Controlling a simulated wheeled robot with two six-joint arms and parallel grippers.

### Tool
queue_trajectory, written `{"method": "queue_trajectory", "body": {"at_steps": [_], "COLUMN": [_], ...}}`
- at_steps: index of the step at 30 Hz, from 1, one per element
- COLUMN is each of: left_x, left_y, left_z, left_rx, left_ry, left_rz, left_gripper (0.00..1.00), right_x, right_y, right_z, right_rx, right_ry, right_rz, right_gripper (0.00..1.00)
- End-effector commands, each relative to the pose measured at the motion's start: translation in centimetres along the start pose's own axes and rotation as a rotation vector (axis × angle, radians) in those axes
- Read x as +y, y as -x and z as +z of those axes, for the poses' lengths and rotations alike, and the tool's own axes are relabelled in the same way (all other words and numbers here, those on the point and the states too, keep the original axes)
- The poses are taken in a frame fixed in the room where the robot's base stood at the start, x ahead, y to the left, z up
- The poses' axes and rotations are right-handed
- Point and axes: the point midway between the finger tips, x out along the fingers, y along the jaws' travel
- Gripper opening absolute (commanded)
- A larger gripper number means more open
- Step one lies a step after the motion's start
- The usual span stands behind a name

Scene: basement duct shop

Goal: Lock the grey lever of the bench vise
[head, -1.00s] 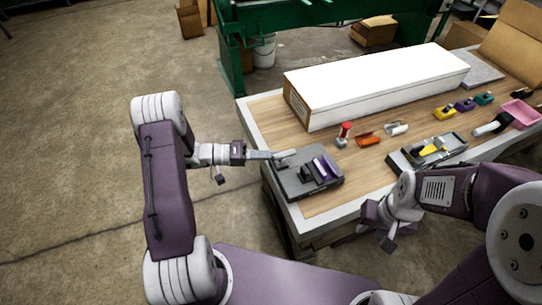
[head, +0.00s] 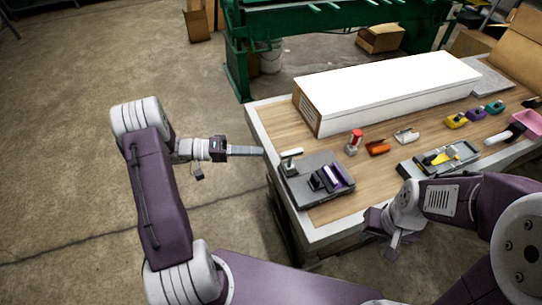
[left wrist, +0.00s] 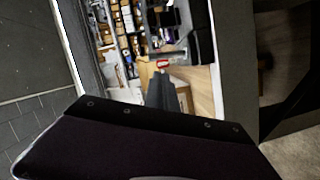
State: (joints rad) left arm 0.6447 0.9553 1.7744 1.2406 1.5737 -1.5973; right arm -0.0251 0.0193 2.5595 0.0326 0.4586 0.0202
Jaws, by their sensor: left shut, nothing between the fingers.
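The bench vise (head: 325,170) is a dark grey block with a purple part, near the left front corner of the workbench. Its light grey lever (head: 291,153) is a short bar on top of a dark post at the vise's left end, lying nearly level. My left gripper (head: 262,151) is shut and empty, just left of the lever with a small gap. It shows in the left wrist view (left wrist: 160,88), with a dark part of the vise (left wrist: 190,38) beyond it. My right gripper (head: 391,248) hangs in front of the bench's front edge; its fingers are unclear.
A long white box (head: 390,88) lies behind the vise. A red-topped item (head: 355,141), an orange item (head: 377,147) and a grey tray (head: 440,158) with a yellow item are to the right. Open floor lies left of the workbench (head: 262,125).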

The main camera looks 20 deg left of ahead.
Motion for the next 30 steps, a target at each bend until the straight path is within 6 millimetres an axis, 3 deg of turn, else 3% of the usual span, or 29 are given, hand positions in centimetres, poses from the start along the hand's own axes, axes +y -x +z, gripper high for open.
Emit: {"method": "queue_trajectory", "body": {"at_steps": [6, 12, 26, 28, 30], "left_x": [-0.2, -0.1, -0.1, 0.4, 2.8], "left_y": [3.8, 4.9, 4.9, 4.0, 1.8], "left_z": [0.0, 0.1, 0.1, 0.0, -0.7], "left_rx": [0.000, -0.002, -0.003, -0.027, -0.094], "left_ry": [0.000, 0.001, 0.001, -0.007, -0.065], "left_rz": [-0.002, -0.001, -0.001, 0.008, 0.017], "left_gripper": [0.00, 0.00, 0.00, 0.00, 0.00], "right_x": [0.0, 0.0, 0.0, 0.0, 0.0], "right_y": [-0.6, -0.7, -0.7, -0.5, 0.0], "right_z": [0.1, 0.1, 0.1, 0.1, 0.0], "right_rx": [0.000, 0.000, 0.000, 0.000, 0.000], "right_ry": [0.000, 0.000, 0.000, 0.000, 0.000], "right_rz": [0.000, 0.000, 0.000, 0.000, 0.000], "right_gripper": [0.36, 0.36, 0.36, 0.36, 0.36]}}
